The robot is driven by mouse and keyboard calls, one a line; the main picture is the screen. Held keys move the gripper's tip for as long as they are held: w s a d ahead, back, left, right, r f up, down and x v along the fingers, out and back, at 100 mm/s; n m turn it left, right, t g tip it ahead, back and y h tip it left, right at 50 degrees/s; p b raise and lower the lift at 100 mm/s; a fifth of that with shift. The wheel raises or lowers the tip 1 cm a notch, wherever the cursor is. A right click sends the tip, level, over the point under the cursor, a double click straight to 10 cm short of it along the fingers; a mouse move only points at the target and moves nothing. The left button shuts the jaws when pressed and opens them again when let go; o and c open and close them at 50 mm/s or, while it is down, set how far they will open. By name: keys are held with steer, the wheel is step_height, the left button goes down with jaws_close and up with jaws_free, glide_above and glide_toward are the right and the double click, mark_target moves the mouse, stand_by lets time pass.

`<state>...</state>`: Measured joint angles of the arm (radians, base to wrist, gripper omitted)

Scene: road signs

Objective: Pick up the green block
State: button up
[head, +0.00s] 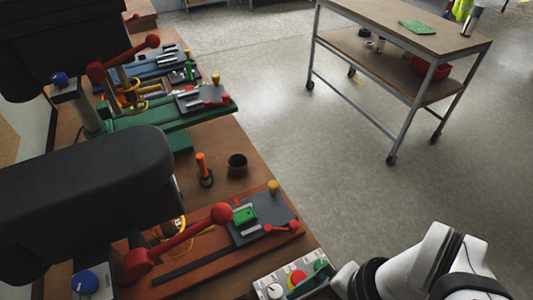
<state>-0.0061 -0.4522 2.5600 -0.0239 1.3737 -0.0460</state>
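A small green block (245,216) sits on the grey vise plate (265,210) of the near machine, at the lower middle of the head view. A red lever ball is close to its left. My gripper does not show in this view; only white and black parts of my arm show at the lower right, to the right of the block and apart from it.
Red levers (222,213) and a vise handle (281,228) stand near the block. A wheeled cart (400,45) stands on the open floor.

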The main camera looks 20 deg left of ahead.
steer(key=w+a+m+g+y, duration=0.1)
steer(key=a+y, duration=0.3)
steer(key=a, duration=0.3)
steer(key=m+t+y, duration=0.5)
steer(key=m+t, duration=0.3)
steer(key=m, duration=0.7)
glide_above(246, 220)
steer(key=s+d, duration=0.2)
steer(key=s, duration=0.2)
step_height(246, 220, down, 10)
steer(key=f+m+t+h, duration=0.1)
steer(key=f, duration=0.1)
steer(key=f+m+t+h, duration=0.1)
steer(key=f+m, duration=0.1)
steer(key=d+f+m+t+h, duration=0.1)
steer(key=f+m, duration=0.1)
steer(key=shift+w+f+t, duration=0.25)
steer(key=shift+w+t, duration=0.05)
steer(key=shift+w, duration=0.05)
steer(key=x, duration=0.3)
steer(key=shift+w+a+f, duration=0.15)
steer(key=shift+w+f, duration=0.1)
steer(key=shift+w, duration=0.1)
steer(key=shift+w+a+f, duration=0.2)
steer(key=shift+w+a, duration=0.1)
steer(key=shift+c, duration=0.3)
